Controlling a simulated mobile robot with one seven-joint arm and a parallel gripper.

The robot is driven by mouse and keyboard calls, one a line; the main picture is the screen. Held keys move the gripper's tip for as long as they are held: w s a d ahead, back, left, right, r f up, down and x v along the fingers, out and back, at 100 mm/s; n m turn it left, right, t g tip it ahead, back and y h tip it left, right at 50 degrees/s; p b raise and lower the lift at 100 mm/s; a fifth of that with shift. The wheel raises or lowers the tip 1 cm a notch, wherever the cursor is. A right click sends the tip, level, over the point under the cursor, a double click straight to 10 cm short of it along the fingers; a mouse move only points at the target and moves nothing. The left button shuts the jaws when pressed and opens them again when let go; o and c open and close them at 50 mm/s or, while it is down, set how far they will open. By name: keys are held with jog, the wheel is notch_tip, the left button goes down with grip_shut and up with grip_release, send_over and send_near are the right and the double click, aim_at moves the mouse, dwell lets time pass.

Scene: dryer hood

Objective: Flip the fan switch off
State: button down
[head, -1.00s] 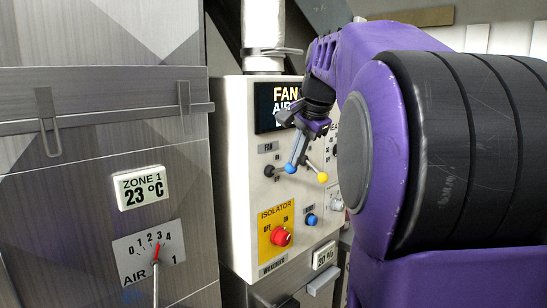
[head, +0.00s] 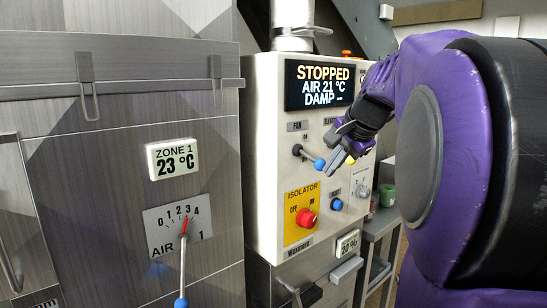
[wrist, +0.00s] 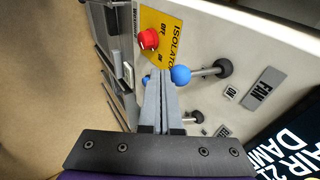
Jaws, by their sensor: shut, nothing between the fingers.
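The fan switch is a metal lever with a black base and a blue ball tip (head: 319,164), under the FAN label on the white control box. In the head view the lever slopes down to the right. My gripper (head: 331,168) is shut and empty, its fingers just right of the ball. In the wrist view the shut fingertips (wrist: 160,76) lie right beside the blue ball (wrist: 181,75); I cannot tell whether they touch. The display (head: 320,85) reads STOPPED, AIR 21 °C, DAMP.
A yellow-tipped lever (head: 350,160) sits just right of my fingers. Below are the red isolator knob (head: 306,218) on a yellow plate and a blue button (head: 336,204). A grey metal cabinet with an air lever (head: 183,262) stands at left.

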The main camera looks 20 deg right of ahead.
jog(key=shift+w+f, duration=0.15)
jog(key=shift+f, duration=0.85)
jog(key=shift+a+f, duration=0.1)
dwell(1.2)
jog(key=shift+r+p, duration=0.55)
jog(key=shift+r, duration=0.3)
